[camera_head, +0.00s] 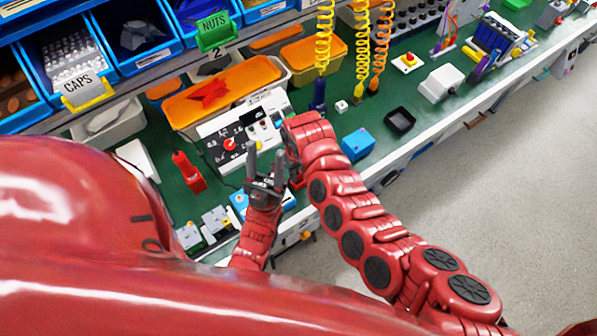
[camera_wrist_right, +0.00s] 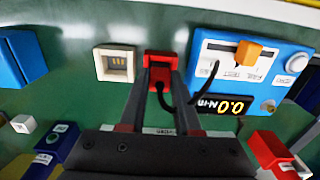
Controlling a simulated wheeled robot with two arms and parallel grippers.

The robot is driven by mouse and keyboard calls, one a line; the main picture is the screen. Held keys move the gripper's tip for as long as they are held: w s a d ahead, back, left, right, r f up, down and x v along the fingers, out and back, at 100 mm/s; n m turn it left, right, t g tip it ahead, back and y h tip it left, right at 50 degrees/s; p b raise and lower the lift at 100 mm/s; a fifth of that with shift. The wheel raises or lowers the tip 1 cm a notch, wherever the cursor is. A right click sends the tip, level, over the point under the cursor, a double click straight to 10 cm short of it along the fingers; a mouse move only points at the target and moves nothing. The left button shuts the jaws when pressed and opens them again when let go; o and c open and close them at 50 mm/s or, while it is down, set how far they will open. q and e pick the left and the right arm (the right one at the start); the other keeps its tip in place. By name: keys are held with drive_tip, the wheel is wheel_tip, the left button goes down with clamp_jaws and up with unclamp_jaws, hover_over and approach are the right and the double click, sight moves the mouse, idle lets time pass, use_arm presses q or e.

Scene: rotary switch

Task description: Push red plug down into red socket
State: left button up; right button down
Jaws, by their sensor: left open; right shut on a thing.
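In the right wrist view, my right gripper (camera_wrist_right: 162,88) is shut on the red plug (camera_wrist_right: 160,78), with one finger on each side. A black cable runs from the plug and loops to the right. The red socket (camera_wrist_right: 159,56) shows as a red block at and just beyond the fingertips. Plug and socket overlap there, and I cannot tell how deep the plug sits. In the head view, my left gripper (camera_head: 265,158) is open and empty, fingers up, in front of the switch panel. My right gripper is mostly hidden behind my right arm there.
A beige socket (camera_wrist_right: 115,63) stands just left of the red one. A blue meter (camera_wrist_right: 250,70) with an orange slider and lit display is close on the right. The white switch panel (camera_head: 215,133) stands behind my left gripper. A blue box (camera_head: 357,144) lies farther right.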

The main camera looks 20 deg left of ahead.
drive_tip(key=shift+f, duration=0.4)
drive_tip(key=c, duration=0.5)
unclamp_jaws()
drive_tip(key=shift+c, duration=0.2)
drive_tip(key=shift+r, duration=0.15)
wheel_tip(320, 180, up, 17)
drive_tip(key=shift+r, duration=0.15)
